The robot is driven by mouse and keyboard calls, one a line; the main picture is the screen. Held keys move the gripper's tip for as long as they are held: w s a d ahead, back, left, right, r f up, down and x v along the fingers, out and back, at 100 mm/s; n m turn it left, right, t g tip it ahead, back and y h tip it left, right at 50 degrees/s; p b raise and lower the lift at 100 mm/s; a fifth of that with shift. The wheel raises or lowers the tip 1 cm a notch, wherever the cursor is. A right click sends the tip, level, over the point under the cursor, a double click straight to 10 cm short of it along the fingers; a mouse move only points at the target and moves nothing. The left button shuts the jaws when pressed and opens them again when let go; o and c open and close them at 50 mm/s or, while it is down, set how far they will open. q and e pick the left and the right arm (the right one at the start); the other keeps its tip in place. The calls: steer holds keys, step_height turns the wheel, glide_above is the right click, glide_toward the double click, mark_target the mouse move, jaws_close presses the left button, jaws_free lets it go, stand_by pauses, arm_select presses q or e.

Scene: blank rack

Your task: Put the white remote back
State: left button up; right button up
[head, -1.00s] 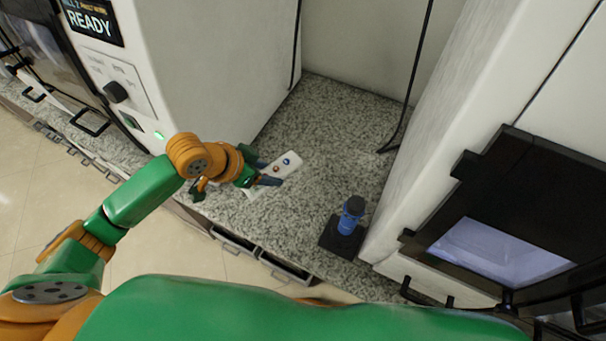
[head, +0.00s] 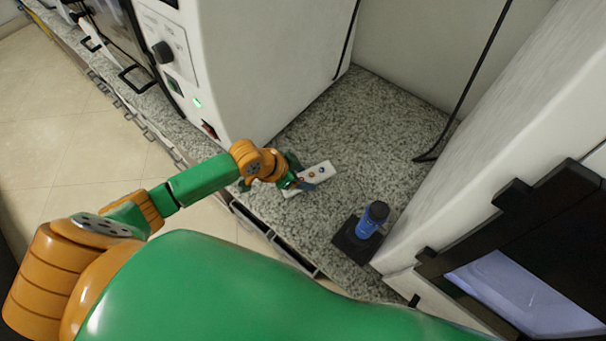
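The white remote (head: 319,173) has several small coloured buttons on its face. It is at the granite counter between the white machines. My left gripper (head: 305,183) is at the remote's near end, with its dark fingers beside it. The fingers appear to be closed around the remote, though the far finger is partly hidden. I cannot tell whether the remote touches the counter. A small pale piece shows just under the gripper, mostly hidden. My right gripper is not in view.
A blue bottle-like item (head: 371,220) with a dark cap stands on a black square base (head: 352,243) to the right. A white machine (head: 250,70) stands left, and another with a dark-framed window (head: 520,290) right. The granite counter (head: 370,125) is clear behind the remote.

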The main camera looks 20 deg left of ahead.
arm_select(q)
steer(key=o, duration=0.3)
steer(key=shift+r, duration=0.25)
steer(key=p+v, duration=0.1)
steer(key=v, duration=1.1)
steer(key=shift+p, duration=0.35)
steer(key=shift+w, duration=0.1)
